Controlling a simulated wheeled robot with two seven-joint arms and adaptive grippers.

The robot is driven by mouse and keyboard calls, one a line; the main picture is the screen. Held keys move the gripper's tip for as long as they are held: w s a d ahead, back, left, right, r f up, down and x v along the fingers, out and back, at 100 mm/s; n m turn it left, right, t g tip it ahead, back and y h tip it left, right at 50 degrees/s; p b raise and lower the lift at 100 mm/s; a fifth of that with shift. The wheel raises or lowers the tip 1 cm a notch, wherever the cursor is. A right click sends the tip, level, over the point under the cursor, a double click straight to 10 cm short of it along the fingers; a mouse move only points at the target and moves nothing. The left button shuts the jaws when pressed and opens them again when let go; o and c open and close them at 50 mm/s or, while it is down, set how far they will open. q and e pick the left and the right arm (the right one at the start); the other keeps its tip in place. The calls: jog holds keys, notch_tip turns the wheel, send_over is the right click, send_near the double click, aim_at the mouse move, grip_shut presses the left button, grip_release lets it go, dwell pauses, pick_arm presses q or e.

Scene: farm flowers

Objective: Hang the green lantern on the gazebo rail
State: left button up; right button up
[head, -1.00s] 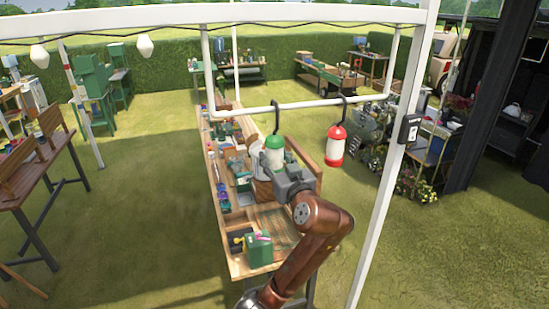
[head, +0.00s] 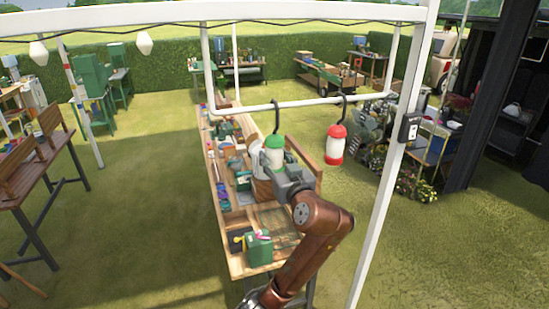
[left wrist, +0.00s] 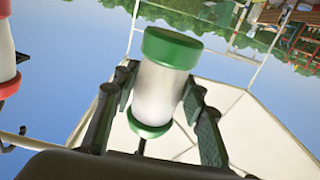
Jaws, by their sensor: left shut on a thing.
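The green lantern (head: 274,153) has a green cap, a white body and a dark hook. It hangs upright just under the white gazebo rail (head: 308,104), with its hook (head: 277,116) at the rail's height. The hook's top appears to overlap the rail, but I cannot tell whether it bears on it. My left gripper (head: 284,176) is shut on the lantern's body. The left wrist view shows the lantern (left wrist: 160,88) between both fingers, with its hook mostly hidden. My right gripper is not in view.
A red lantern (head: 335,146) hangs by its hook on the same rail, to the right. A wooden table (head: 285,265) with tools and a green box (head: 259,249) stands below. A white post (head: 385,200) rises right of my arm.

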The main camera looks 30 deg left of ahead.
pick_arm(q)
jog(key=shift+f, duration=0.15)
jog(key=o, duration=1.1)
jog(key=o, duration=0.3)
jog(key=shift+o, duration=0.2)
jog(key=shift+f+v, duration=0.1)
jog(key=shift+v, duration=1.15)
jog(key=shift+f+v, duration=0.15)
jog(key=shift+v, duration=1.1)
jog(key=b+v, duration=0.1)
jog(key=v, duration=0.8)
jog(key=shift+f, duration=0.45)
